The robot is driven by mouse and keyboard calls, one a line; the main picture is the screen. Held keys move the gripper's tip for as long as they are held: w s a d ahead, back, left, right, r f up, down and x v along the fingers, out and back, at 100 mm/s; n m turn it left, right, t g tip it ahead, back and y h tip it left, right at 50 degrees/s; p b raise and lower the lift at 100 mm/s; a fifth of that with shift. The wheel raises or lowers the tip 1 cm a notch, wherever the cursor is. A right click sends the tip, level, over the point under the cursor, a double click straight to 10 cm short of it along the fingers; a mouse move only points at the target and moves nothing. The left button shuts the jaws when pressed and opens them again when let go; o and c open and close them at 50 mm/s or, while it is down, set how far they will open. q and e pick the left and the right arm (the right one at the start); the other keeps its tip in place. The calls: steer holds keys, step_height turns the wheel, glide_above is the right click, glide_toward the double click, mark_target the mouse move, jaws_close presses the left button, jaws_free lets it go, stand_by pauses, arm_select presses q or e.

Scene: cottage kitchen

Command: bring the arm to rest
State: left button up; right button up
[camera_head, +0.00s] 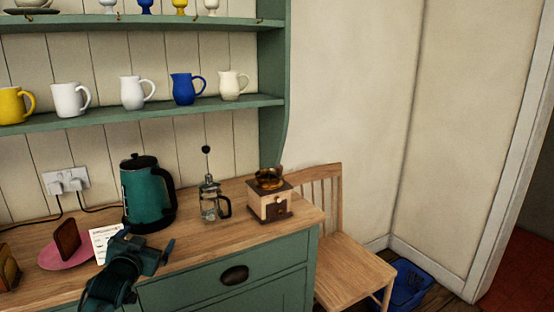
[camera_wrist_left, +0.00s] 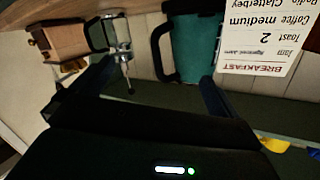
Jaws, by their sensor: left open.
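My left gripper (camera_head: 146,246) is above the front edge of the wooden counter (camera_head: 192,241), in front of the breakfast card (camera_head: 103,241). Its two fingers are apart, with nothing seen between them. In the left wrist view the fingers of my left gripper (camera_wrist_left: 152,92) are spread, and the scene appears upside down. The card (camera_wrist_left: 268,42) shows there with the words breakfast, toast and coffee. My right gripper is in neither view.
A green kettle (camera_head: 147,196), a glass French press (camera_head: 210,200) and a coffee grinder (camera_head: 269,197) stand on the counter. A pink plate (camera_head: 52,258) holds brown toast (camera_head: 67,240). Jugs line the green shelf (camera_head: 150,112). A wooden chair (camera_head: 345,262) and blue crate (camera_head: 412,284) are right.

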arm_select(q)
steer(key=s+d+f+g+h, duration=0.2)
steer(key=s+d+f, duration=0.5)
steer(key=s+f, duration=0.3)
steer(key=s+d+f+g+h, duration=0.1)
steer(key=s+d+f, duration=0.2)
steer(key=s, duration=0.6)
steer(key=s+d+f+g, duration=0.1)
steer(key=s+d+f, duration=0.3)
steer(key=s, duration=0.5)
steer(key=s+d+f+g+h, duration=0.1)
steer(key=s+d+f, duration=0.2)
steer(key=s, duration=0.6)
steer(key=shift+d+f+g+h, duration=0.3)
steer(key=shift+d+f+g, duration=0.1)
steer(key=shift+d, duration=0.4)
